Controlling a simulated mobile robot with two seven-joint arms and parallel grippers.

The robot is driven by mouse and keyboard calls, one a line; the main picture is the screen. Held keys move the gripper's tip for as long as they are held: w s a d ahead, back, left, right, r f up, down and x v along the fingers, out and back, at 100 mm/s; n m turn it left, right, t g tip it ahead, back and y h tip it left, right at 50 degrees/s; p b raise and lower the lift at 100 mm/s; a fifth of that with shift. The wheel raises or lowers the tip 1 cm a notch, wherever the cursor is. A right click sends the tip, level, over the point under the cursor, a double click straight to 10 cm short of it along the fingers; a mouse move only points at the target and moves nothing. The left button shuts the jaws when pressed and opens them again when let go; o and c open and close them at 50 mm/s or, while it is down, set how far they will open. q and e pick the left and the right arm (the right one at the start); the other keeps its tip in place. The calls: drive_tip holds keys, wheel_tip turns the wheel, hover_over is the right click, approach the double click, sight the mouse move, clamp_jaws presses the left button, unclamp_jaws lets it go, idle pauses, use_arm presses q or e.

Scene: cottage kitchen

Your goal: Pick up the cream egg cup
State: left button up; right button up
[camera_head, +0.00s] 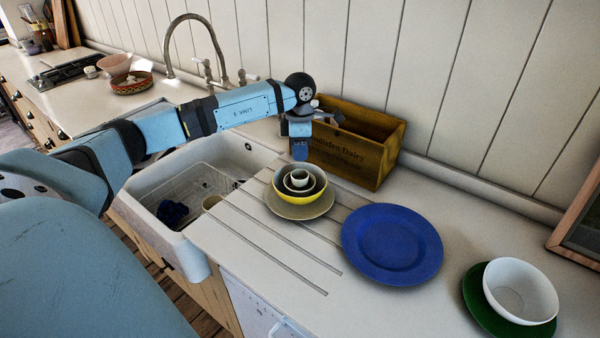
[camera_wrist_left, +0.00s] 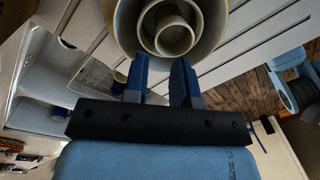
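The cream egg cup (camera_head: 299,177) stands upright inside a nest of bowls. The nest has a dark bowl within a yellow bowl (camera_head: 299,196), set on a beige plate (camera_head: 311,212) on the ribbed drainboard. In the left wrist view the small egg cup (camera_wrist_left: 174,38) lies in the middle of the nested bowls at the top. My left gripper (camera_head: 300,152) is just behind and above the nest, in front of the wooden crate. In the left wrist view its two fingers (camera_wrist_left: 161,66) are apart with nothing between them. My right gripper is out of view.
A wooden crate (camera_head: 350,158) stands against the wall behind the nest. A blue plate (camera_head: 392,243) is to the right, with a white bowl (camera_head: 520,290) on a green plate (camera_head: 483,306) beyond. The sink (camera_head: 150,200), tall tap (camera_head: 170,35) and wire rack lie left.

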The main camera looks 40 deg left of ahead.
sight(300, 178)
use_arm(q)
drive_tip(key=f, duration=0.2)
drive_tip(key=f+p, duration=0.1)
drive_tip(key=f, duration=0.2)
drive_tip(key=shift+s+d, duration=0.1)
drive_tip(key=shift+s, duration=0.1)
clamp_jaws()
